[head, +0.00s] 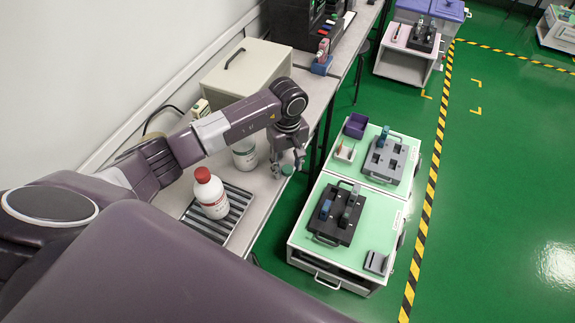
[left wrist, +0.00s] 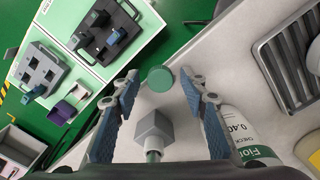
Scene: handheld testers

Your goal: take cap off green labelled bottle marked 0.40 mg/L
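The white bottle with a green label (left wrist: 232,128), marked 0.40, stands on the grey bench beside my left gripper. It also shows in the head view (head: 244,155), partly behind my left arm; I cannot see its top clearly. A round green cap (left wrist: 160,79) shows between and just beyond the fingertips of my left gripper (left wrist: 160,82), with a gap on both sides. The cap also shows in the head view (head: 287,170), near the bench edge below the gripper (head: 287,163). My left gripper is open. My right gripper is out of view.
A white bottle with a red cap (head: 211,190) stands on a slatted tray (head: 238,213). A beige box (head: 248,68) stands behind my arm. Right of the bench, low carts (head: 372,232) carry dark holders (head: 335,212) and a purple bin (head: 355,126).

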